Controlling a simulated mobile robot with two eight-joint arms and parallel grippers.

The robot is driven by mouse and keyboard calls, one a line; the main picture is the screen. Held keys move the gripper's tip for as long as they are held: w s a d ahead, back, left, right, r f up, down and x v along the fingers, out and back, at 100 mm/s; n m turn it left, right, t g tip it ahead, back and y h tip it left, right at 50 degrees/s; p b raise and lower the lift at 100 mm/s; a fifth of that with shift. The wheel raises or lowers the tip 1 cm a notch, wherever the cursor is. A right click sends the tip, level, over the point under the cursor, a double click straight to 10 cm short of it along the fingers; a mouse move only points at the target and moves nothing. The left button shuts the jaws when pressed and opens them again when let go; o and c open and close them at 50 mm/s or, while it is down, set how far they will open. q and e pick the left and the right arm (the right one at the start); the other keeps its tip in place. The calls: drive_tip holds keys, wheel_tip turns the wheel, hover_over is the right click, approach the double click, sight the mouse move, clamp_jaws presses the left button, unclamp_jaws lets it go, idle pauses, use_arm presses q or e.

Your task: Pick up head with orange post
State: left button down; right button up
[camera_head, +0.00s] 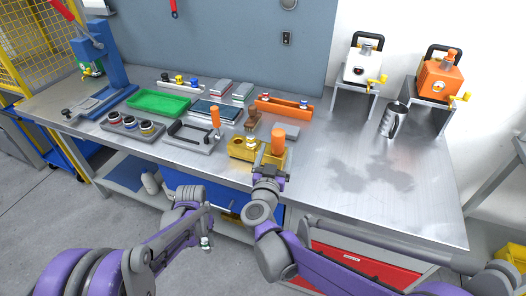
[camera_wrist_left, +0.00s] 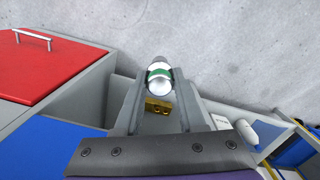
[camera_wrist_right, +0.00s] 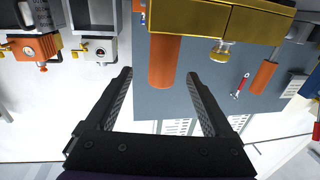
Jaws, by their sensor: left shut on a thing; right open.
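A gold block head with an orange post (camera_head: 278,139) stands on the workbench near its front edge. In the right wrist view the orange post (camera_wrist_right: 163,62) appears upside down under the gold block (camera_wrist_right: 215,22). My right gripper (camera_wrist_right: 159,76) is open, and the post shows between its fingertips; I cannot tell whether it is fully between them. In the head view my right gripper (camera_head: 266,163) is close in front of the block. My left gripper (camera_head: 206,238) is shut on a small white and green cylinder (camera_wrist_left: 159,72), held in front of the bench.
A grey fixture (camera_head: 192,138) with another orange post (camera_head: 214,117) stands left of the block. A green tray (camera_head: 158,103) and a blue press (camera_head: 112,68) are further left. A metal mug (camera_head: 393,120) and an orange machine (camera_head: 440,77) stand right. The bench's right-front area is clear.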

sight(277, 143)
drive_tip(key=shift+a+x, duration=0.2)
drive_tip(key=shift+x, duration=2.75)
drive_tip(key=shift+r, duration=0.1)
clamp_jaws()
